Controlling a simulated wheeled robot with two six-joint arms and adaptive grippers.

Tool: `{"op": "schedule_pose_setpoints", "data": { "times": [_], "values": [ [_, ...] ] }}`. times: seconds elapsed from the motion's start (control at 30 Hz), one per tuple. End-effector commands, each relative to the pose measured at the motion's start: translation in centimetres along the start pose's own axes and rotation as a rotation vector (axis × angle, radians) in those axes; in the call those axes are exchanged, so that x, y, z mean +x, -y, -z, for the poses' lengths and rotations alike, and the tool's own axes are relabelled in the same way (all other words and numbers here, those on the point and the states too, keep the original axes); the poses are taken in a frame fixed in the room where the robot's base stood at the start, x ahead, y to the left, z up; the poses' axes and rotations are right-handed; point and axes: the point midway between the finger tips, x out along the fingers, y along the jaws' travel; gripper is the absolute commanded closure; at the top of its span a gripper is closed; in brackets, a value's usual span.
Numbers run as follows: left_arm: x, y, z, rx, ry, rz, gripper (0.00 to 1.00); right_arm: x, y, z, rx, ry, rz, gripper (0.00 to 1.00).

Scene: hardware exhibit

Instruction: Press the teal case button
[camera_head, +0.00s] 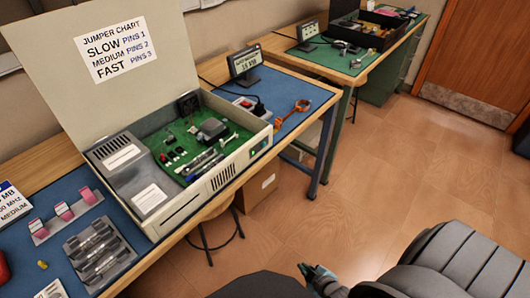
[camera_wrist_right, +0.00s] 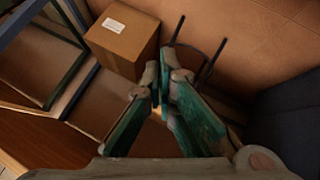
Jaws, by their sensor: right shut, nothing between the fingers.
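The beige computer case (camera_head: 205,187) sits open on the blue mat of the near bench, its lid raised behind it. A small dark teal-blue panel (camera_head: 258,149) shows at the right end of its front; I cannot make out a separate button on it. My right gripper (camera_head: 308,269) is low at the bottom of the head view, in front of the bench and well apart from the case. In the right wrist view its teal fingers (camera_wrist_right: 160,88) are shut and empty, pointing towards the floor area under the bench. My left gripper is not in view.
A cardboard box (camera_head: 257,186) stands under the bench and also shows in the right wrist view (camera_wrist_right: 124,40), near dark stool legs (camera_wrist_right: 196,52). An orange wrench-like tool (camera_head: 292,113) and a small display (camera_head: 245,64) are right of the case. Open floor lies right.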

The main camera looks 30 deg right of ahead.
Motion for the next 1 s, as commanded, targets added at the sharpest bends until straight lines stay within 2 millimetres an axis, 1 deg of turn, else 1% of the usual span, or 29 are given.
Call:
{"op": "schedule_pose_setpoints", "data": {
  "times": [0.03, 0.07, 0.1, 0.17, 0.2, 0.23, 0.27, 0.3, 0.37, 0.4, 0.47, 0.5, 0.6, 0.7, 0.8, 1.0],
  "values": [
    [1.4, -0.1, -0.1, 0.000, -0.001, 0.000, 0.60, 1.5, -1.9, 1.8, -0.069, -0.079, -0.061, 1.00],
    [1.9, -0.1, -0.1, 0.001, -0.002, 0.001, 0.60, 1.9, -3.3, 3.2, -0.117, -0.130, -0.105, 1.00],
    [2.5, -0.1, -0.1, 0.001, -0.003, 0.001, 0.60, 2.3, -5.3, 5.2, -0.184, -0.196, -0.170, 1.00],
    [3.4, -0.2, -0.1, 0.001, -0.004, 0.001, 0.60, 2.5, -8.3, 8.3, -0.286, -0.291, -0.281, 1.00],
    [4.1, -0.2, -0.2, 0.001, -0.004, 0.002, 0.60, 2.4, -10.2, 10.3, -0.354, -0.350, -0.362, 1.00],
    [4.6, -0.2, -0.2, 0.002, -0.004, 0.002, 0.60, 2.1, -11.7, 11.8, -0.404, -0.392, -0.428, 1.00],
    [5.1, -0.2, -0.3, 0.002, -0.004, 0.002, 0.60, 1.7, -13.1, 13.3, -0.456, -0.431, -0.499, 1.00],
    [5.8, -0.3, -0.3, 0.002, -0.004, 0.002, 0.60, 0.9, -15.0, 15.2, -0.522, -0.477, -0.598, 1.00],
    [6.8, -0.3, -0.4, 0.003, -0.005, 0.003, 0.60, -0.7, -17.7, 17.9, -0.617, -0.537, -0.761, 1.00],
    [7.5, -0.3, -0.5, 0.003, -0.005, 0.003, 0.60, -2.0, -19.2, 19.5, -0.674, -0.567, -0.870, 1.00],
    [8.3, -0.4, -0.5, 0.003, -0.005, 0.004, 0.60, -4.2, -21.2, 21.4, -0.745, -0.595, -1.030, 1.00],
    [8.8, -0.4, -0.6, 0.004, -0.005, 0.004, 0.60, -5.6, -22.3, 22.4, -0.782, -0.605, -1.130, 1.00],
    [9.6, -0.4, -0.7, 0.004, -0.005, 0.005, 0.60, -8.6, -24.1, 24.1, -0.843, -0.606, -1.323, 1.00],
    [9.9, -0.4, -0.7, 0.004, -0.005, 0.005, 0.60, -10.3, -24.9, 24.8, -0.868, -0.598, -1.428, 1.00],
    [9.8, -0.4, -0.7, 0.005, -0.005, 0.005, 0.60, -10.9, -25.2, 25.0, -0.874, -0.593, -1.456, 1.00],
    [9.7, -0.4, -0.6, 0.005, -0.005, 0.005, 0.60, -10.9, -25.2, 25.0, -0.875, -0.593, -1.453, 1.00]
  ]
}}
